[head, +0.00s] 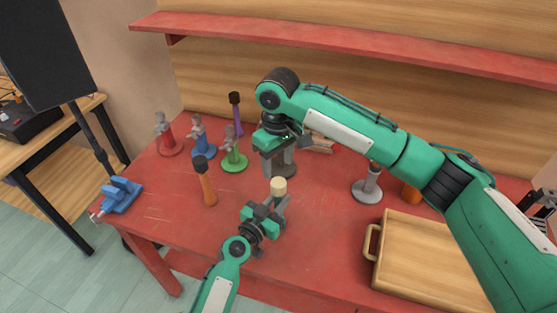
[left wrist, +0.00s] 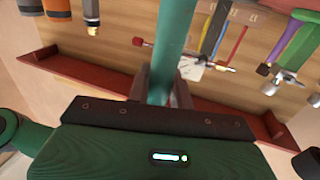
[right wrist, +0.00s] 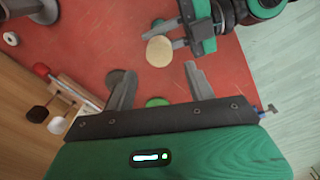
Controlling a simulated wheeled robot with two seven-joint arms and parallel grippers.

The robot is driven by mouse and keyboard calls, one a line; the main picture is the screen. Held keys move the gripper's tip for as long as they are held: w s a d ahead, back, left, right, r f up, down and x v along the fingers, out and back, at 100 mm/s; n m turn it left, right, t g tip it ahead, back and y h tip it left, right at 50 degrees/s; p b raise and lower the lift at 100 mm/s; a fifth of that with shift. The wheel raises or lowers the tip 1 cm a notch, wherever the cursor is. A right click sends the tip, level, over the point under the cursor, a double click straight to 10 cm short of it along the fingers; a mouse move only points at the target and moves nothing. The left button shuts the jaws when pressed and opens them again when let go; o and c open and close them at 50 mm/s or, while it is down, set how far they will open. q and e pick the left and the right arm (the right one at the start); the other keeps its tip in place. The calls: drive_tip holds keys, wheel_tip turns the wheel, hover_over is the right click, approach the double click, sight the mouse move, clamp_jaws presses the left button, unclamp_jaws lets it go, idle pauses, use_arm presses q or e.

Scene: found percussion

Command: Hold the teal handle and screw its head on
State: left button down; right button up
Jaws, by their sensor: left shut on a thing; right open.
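My left gripper (head: 277,203) is low over the front middle of the red table, shut on the teal handle (left wrist: 172,45), which shows as a teal shaft between its fingers in the left wrist view. A cream round piece (head: 278,187) stands just above the left fingers. It also shows from above in the right wrist view (right wrist: 160,52). Whether it is joined to the handle is hidden. My right gripper (head: 280,160) is open and empty, above and behind the left one. In the right wrist view its fingers (right wrist: 160,88) are apart, with the cream piece beyond them.
Red (head: 169,150), blue (head: 204,153) and green (head: 234,163) stands are at the back left. A purple-handled tool (head: 237,117) and an orange-handled one (head: 207,187) stand nearby. A grey stand (head: 367,194) and wooden tray (head: 433,250) are right. A red shelf (head: 350,42) spans the back.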

sight(278, 182)
drive_tip(key=shift+n, duration=0.6)
drive_tip(key=shift+f, duration=3.95)
drive_tip(key=c, duration=1)
drive_tip(key=shift+m, duration=0.9)
drive_tip(key=o, duration=1.2)
drive_tip(key=shift+c, duration=0.2)
